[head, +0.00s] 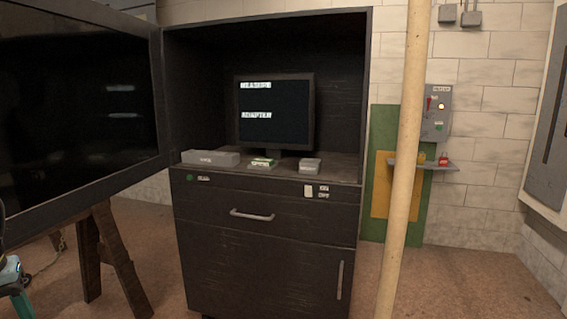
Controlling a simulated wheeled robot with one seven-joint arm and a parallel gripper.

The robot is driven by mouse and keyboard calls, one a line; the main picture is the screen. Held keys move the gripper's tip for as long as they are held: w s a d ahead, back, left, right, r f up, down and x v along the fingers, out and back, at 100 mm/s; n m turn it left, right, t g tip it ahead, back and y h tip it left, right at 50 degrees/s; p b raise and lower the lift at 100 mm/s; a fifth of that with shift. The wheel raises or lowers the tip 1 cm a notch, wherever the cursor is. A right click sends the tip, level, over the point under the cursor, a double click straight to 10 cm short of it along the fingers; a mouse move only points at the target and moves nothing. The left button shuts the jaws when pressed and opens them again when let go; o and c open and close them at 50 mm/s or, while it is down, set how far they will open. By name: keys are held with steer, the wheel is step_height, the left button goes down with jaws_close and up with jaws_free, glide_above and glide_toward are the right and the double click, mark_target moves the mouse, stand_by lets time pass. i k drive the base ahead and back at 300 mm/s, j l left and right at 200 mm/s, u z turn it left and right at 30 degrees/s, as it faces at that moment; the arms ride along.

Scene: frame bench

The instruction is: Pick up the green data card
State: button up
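A small green and white item (262,162), which looks like the green data card, lies on the ledge of the dark cabinet (265,229), in front of the monitor (275,112). It is too small to tell whether it is one card or a card on a holder. A flat grey box (210,158) lies to its left, and a smaller light grey block (309,165) lies to its right. Both stand apart from it. I cannot make out my gripper in the head view.
A large dark panel (85,115) reaches in at the left, above a wooden trestle (118,250). A cream pole (404,160) stands right of the cabinet. A small wall shelf (425,165) is behind it. A cut-off teal object (11,275) is at the lower left.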

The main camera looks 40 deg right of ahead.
mark_target(260, 162)
steer(key=i+l, duration=0.1)
steer(key=l, duration=1.45)
steer(key=i+l, duration=0.75)
steer(key=l, duration=0.2)
steer(key=i+l+u, duration=0.1)
steer(key=i+l, duration=0.3)
